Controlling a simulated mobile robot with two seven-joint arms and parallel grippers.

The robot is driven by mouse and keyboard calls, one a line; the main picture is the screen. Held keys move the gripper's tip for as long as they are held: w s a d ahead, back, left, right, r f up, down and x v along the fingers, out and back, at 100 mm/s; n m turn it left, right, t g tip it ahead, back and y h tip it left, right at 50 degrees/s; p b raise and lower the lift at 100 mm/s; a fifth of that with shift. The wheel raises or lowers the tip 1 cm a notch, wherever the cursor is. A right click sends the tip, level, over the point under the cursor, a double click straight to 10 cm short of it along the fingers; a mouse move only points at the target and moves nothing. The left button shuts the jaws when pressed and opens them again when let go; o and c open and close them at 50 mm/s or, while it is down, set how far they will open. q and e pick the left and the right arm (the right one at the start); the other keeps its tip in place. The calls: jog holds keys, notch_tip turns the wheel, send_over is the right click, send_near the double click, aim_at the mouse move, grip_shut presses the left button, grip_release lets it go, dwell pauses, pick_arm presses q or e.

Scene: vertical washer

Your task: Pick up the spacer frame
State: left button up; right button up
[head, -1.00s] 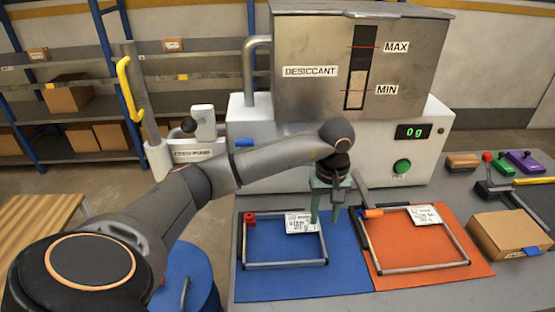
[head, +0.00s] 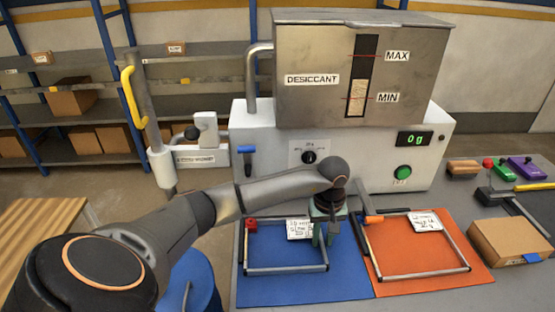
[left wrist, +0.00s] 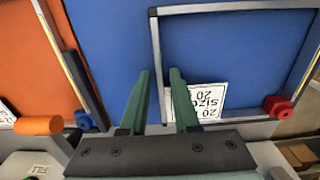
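A grey spacer frame (head: 285,269) with a red corner piece (head: 251,225) lies on the blue mat (head: 300,290). A white size card (head: 299,229) lies inside its far edge. A second grey frame (head: 425,272) with an orange end piece lies on the orange mat (head: 400,284). My left gripper (head: 323,242) points down at the right side bar of the blue-mat frame. In the left wrist view, its green fingers (left wrist: 160,74) are apart and that frame's bar (left wrist: 157,50) runs between them. Whether they touch the bar is unclear. My right gripper is out of view.
A desiccant machine (head: 360,75) reading 0 g stands behind the mats. A cardboard box (head: 510,240) and small coloured tools (head: 527,167) are at the right. A blue drum (head: 190,283) stands left of the table.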

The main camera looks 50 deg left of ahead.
pick_arm(q)
grip_shut()
jog(key=shift+r, duration=0.1)
dwell(0.4)
